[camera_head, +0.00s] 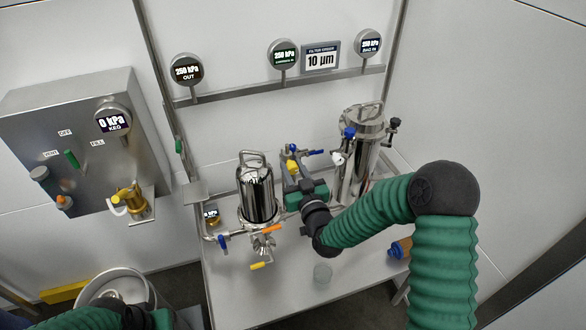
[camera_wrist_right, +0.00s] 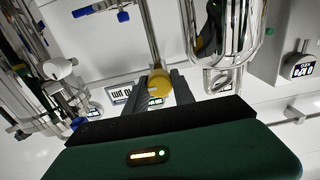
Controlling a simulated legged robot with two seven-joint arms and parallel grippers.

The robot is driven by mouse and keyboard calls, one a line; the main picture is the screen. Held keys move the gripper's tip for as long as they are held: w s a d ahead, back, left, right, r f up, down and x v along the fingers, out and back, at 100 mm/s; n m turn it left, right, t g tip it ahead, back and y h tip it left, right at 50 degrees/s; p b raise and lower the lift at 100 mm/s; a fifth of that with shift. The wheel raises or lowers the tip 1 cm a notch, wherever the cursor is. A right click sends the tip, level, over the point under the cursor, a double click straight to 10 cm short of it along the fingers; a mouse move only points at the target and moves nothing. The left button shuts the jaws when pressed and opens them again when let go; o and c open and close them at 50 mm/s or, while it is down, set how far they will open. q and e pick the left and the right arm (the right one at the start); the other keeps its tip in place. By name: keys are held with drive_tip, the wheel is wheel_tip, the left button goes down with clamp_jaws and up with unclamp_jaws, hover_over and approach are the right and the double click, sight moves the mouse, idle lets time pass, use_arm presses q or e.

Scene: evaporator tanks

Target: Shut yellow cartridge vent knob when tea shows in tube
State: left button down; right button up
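The yellow knob (camera_head: 292,165) sits on pipework between the two steel housings in the head view. It also shows in the right wrist view (camera_wrist_right: 158,83). My right gripper (camera_head: 291,178) is at this knob. In the right wrist view its two dark fingers (camera_wrist_right: 160,80) are on either side of the knob; whether they press on it cannot be told. The steel cartridge housing (camera_head: 362,150) stands to the right, partly behind my arm. I cannot make out tea in a tube. Part of my left arm shows at the bottom left; its fingers are not visible.
A shorter steel housing (camera_head: 257,195) with orange and yellow handles stands left of my right gripper. Blue-handled valves (camera_head: 313,152) are close by. A keg (camera_head: 117,287) and a control panel (camera_head: 80,140) are at left.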

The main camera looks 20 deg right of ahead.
drive_tip(key=shift+d, duration=0.1)
clamp_jaws()
